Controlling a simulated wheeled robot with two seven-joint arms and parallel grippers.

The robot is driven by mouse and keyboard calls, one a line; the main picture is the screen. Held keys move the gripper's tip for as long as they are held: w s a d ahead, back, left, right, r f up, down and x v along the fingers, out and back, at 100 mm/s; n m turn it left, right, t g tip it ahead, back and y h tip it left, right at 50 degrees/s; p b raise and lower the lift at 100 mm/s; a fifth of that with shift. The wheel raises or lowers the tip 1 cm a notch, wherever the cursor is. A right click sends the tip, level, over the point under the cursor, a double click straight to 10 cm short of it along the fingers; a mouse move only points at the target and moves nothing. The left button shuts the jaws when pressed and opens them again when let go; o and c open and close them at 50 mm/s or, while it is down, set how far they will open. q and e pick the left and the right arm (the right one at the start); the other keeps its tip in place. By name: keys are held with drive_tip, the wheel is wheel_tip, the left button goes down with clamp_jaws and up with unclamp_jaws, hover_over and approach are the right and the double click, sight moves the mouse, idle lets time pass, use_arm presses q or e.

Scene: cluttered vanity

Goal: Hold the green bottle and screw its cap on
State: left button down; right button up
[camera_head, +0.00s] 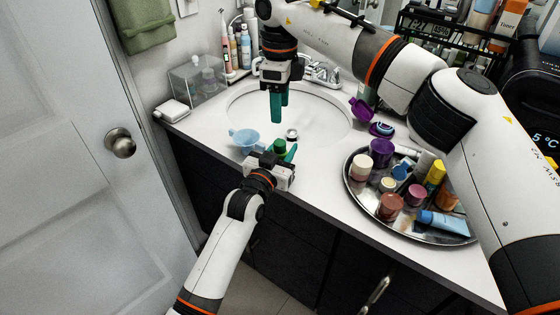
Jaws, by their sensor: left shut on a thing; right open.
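The green bottle (280,146) is upright near the front edge of the counter, mostly hidden by my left gripper. Only the dark green top part shows, and I cannot tell whether that is the cap or the bottle's neck. My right gripper (278,106) is open and empty, pointing down over the sink, above and behind the bottle. A small round white and dark item (291,134) lies just behind the bottle; I cannot tell what it is.
A light blue cup-like item (244,138) stands close left of the bottle. A round metal tray (358,194) full of jars and tubes is at the right. The sink (320,110) lies behind, with a faucet (322,72). A clear box (190,88) stands at the left.

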drive_tip(key=shift+r, duration=0.9)
use_arm(q)
drive_tip(key=c, duration=0.9)
unclamp_jaws()
drive_tip(key=shift+o, duration=0.2)
drive_tip(key=v, duration=1.2)
use_arm(e)
drive_tip(key=shift+f, duration=0.15)
